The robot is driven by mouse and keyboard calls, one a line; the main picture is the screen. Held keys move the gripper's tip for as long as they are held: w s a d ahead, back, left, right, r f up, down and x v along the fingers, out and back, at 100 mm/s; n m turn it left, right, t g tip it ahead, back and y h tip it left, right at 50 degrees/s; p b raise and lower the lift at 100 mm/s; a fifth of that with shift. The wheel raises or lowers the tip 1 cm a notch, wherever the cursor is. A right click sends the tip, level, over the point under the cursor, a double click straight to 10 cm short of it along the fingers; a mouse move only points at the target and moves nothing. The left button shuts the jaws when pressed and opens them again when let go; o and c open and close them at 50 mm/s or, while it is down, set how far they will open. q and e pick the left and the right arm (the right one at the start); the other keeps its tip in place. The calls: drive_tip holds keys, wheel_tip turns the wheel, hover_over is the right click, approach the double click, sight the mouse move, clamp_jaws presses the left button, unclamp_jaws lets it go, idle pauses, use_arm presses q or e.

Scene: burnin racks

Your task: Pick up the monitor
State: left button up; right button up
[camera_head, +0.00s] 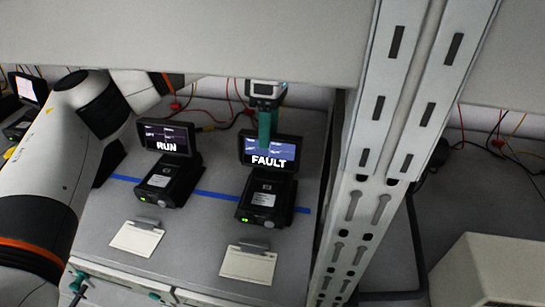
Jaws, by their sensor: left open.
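Two small black monitors stand on the grey shelf. The left monitor (167,139) reads RUN. The right monitor (285,153) has a blue-lit screen and reads FAULT. Each screen sits on a black base with a white label and a green light. My left gripper (265,138), with teal fingers, points down at the top middle of the FAULT monitor and overlaps its screen. It is open; I cannot tell whether a finger touches the screen or how the far finger lies. The shelf beam hides part of my left arm. My right gripper is not in view.
A perforated metal upright (352,210) stands right of the FAULT monitor, and a white beam (190,35) crosses above. Cards (248,264) in holders lie in front of the monitors. Red and yellow cables run behind. A blue tape line (215,196) crosses the shelf. Another monitor (28,90) is far left.

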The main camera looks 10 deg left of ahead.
sight(271, 155)
use_arm(q)
drive_tip(key=p+x, duration=0.1)
drive_tip(key=x, duration=0.2)
drive_tip(key=shift+s, duration=0.1)
drive_tip(key=shift+f, duration=0.1)
drive_tip(key=shift+f+b, duration=0.25)
drive_tip(key=shift+b, duration=0.15)
idle(0.3)
drive_tip(key=c, duration=1)
drive_tip(key=shift+r, duration=0.1)
